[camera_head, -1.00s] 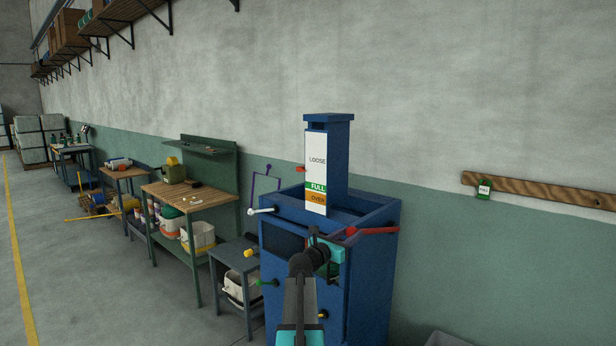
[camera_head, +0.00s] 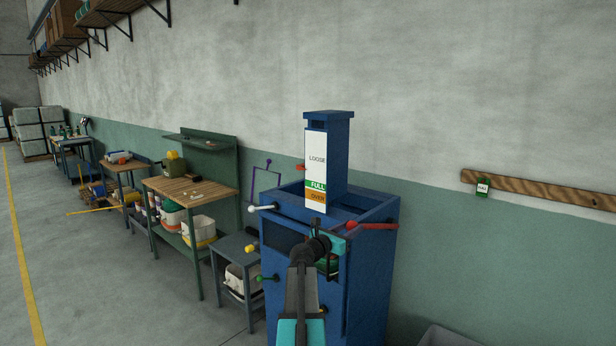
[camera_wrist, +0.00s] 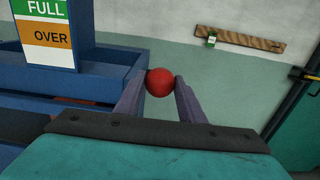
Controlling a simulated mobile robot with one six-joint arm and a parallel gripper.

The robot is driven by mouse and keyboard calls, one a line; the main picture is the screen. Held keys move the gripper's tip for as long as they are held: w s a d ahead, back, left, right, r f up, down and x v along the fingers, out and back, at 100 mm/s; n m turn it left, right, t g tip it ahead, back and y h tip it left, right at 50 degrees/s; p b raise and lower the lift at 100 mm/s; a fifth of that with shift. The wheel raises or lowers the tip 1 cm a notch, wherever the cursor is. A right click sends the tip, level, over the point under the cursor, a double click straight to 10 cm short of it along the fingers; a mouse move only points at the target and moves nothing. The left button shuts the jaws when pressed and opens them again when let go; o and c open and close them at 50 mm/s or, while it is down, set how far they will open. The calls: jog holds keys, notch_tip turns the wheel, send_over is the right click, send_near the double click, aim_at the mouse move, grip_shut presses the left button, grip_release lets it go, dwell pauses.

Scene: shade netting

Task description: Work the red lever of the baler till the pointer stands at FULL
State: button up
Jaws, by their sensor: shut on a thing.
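The blue baler (camera_head: 372,280) stands against the wall. Its white scale plate (camera_head: 317,172) reads LOOSE, FULL on green and OVER on orange, from top to bottom. A small red pointer (camera_head: 300,167) at the plate's left edge stands below the word LOOSE and above the green FULL band. The red lever (camera_head: 378,226) lies roughly level at the baler's right front, its ball knob at the left end. In the wrist view my gripper (camera_wrist: 160,84) is shut on the red knob (camera_wrist: 160,82), one finger on each side. In the head view my gripper (camera_head: 340,240) is at the knob.
A white-knobbed lever (camera_head: 252,209), a green knob (camera_head: 260,278) and a yellow knob (camera_head: 249,248) show at the baler's left. A small grey table (camera_head: 232,246) and a wooden workbench (camera_head: 205,192) stand further left. The floor at front left is clear.

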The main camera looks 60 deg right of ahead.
jog(key=o, duration=1.1)
jog(key=shift+o, duration=0.2)
jog(key=shift+a, duration=0.1)
jog(key=shift+v, duration=2.45)
jog(key=o, duration=0.6)
jog(key=shift+c, duration=0.2)
